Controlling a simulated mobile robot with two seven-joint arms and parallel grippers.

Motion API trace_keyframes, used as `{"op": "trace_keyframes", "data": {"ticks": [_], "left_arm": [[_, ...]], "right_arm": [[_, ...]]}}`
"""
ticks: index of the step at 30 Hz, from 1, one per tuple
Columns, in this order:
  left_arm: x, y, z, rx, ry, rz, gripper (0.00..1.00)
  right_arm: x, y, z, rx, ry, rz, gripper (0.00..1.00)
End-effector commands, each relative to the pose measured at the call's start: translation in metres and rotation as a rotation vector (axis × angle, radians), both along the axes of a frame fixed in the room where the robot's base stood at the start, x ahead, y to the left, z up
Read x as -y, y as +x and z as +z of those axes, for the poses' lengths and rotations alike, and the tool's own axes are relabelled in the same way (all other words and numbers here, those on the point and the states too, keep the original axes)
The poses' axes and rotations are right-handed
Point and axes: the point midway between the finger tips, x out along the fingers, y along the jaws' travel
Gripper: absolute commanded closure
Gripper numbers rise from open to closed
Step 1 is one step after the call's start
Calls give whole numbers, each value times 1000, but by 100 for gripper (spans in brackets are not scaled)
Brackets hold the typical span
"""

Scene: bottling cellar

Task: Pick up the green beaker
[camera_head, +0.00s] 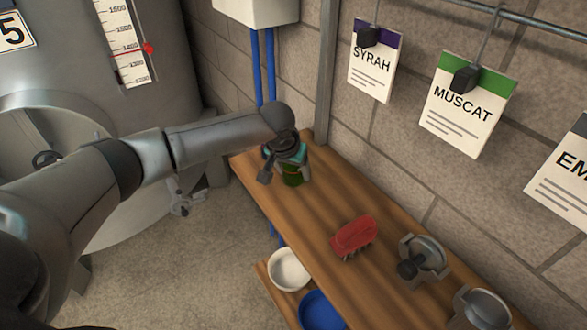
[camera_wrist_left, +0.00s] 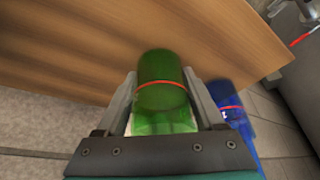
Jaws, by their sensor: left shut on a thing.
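The green beaker (camera_head: 292,176) is at the far left end of the wooden bench in the head view, mostly hidden by my left gripper (camera_head: 285,163) above it. In the left wrist view the green beaker (camera_wrist_left: 163,78) has a red line around it and sits between the two fingers of my left gripper (camera_wrist_left: 160,95), which is shut on it. I cannot tell whether the beaker touches the bench. My right gripper is in neither view.
A blue beaker (camera_wrist_left: 228,100) with a red line stands close beside the green one. The wooden bench (camera_head: 310,215) also holds a red brush (camera_head: 354,236) and metal clamps (camera_head: 427,252). A white bowl (camera_head: 288,270) and blue bowl (camera_head: 320,311) are on the lower shelf.

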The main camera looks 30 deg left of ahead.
Motion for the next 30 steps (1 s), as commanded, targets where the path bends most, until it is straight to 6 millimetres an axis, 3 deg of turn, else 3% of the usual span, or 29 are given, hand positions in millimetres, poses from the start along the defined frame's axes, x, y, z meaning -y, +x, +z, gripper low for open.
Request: {"op": "trace_keyframes", "data": {"ticks": [5,12,16,20,30], "left_arm": [[0,0,0,0,0,0,86],[0,0,2,1,0,0,86],[0,1,15,3,-1,0,86],[0,1,43,5,-2,0,86],[0,1,141,5,-1,-1,86]], "right_arm": [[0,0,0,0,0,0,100],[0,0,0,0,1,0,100],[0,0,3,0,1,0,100],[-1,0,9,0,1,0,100],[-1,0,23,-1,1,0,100]]}}
